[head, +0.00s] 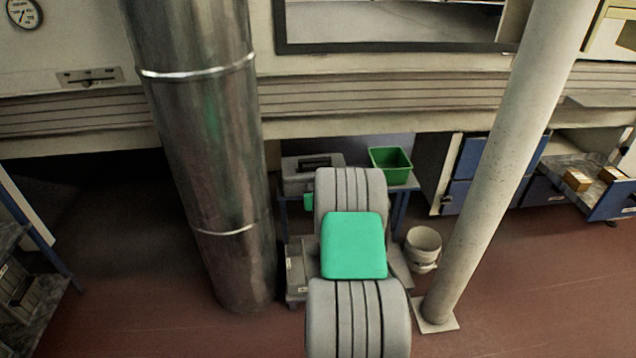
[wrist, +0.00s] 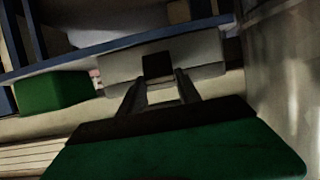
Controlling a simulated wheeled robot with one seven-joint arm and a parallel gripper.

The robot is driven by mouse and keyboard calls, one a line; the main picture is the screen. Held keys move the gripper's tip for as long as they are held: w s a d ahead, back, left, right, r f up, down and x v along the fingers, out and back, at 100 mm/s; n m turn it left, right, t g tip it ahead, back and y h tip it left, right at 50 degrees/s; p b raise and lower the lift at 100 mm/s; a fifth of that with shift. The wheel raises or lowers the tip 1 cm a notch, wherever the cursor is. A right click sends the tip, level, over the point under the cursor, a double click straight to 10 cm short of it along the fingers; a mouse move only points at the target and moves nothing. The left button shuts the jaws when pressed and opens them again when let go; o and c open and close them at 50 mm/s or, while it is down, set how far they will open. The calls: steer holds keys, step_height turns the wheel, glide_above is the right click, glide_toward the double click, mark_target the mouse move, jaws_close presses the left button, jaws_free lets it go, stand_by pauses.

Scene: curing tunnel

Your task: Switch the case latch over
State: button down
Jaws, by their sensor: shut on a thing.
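The grey case (head: 312,174) sits on the blue-legged table beyond my arm, with a dark handle on top in the head view. In the wrist view, which looks upside down, the case (wrist: 205,58) spans the upper middle. A dark square piece (wrist: 157,64), seemingly the case latch, is on its near face. My gripper (wrist: 159,76) reaches to that face, its two dark fingers apart with their tips at the sides of the latch, shut on it. The latch's exact position is too dim to tell. My arm hides the gripper in the head view.
A green bin (head: 390,164) stands right of the case on the table (head: 402,187); the wrist view shows it at left. A metal column (head: 205,150) and a pale slanted pipe (head: 505,160) flank my arm. A white bucket (head: 423,250) stands on the floor.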

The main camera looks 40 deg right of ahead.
steer(key=shift+w+d+r+g+y+p, duration=0.2)
steer(key=shift+w+r+g+y+p, duration=0.25)
steer(key=shift+g+p, duration=0.45)
steer(key=shift+d+g+y+p, duration=0.15)
steer(key=shift+g+y+p, duration=0.25)
steer(key=shift+g+y, duration=0.1)
steer(key=c, duration=0.8)
jaws_free()
steer(key=shift+c, duration=0.2)
